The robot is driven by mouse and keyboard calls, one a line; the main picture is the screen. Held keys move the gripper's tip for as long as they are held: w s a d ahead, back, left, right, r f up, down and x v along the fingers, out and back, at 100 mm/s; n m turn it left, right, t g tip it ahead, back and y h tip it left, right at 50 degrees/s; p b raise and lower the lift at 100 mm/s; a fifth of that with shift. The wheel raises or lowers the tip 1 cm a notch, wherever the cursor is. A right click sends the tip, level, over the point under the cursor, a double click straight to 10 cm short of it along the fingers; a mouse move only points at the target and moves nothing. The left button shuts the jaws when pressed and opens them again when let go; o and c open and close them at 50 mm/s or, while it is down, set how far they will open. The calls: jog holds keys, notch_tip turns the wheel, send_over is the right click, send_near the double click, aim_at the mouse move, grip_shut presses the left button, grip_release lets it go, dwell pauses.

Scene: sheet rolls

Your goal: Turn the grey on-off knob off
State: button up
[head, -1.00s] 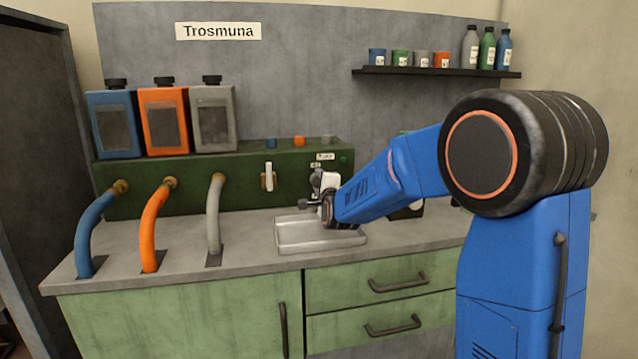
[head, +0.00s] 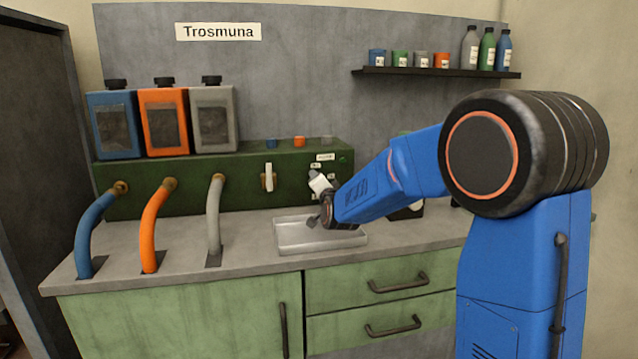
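The dark green machine box (head: 150,197) stands at the back of the counter. My gripper (head: 321,198) is up against the right part of its front, below small white labels (head: 315,166). A pale part and dark parts of the gripper show, tilted to the upper left. The grey on-off knob cannot be made out clearly; the gripper covers the panel below the labels. Whether the fingers are open or shut on something is too small to tell. A small green light (head: 343,158) shows right of the labels.
A pale lever (head: 268,177) sits on the panel left of my gripper. A metal tray (head: 300,248) lies below it. Blue (head: 90,235), orange (head: 148,235) and grey (head: 213,215) hoses run to the counter. A shelf (head: 440,72) holds cups and bottles.

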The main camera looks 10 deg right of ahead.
jog(key=shift+f, duration=0.1)
dwell(0.3)
jog(key=shift+n, duration=0.3)
jog(key=o, duration=1.1)
jog(key=shift+c, duration=0.2)
notch_tip(320, 180, up, 10)
jog(key=shift+r, duration=0.1)
jog(key=s+d+f+n+g, duration=0.2)
jog(key=s+f, duration=0.6)
jog(key=s, duration=1.1)
jog(key=s+d+f+n+g, duration=0.2)
jog(key=s+f+n+g, duration=0.2)
jog(key=s, duration=1.5)
jog(key=s+d+f+n+g, duration=0.3)
jog(key=s+f+g, duration=0.4)
jog(key=s+f, duration=0.5)
jog(key=s+n, duration=0.1)
jog(key=s, duration=0.6)
jog(key=shift+f, duration=0.25)
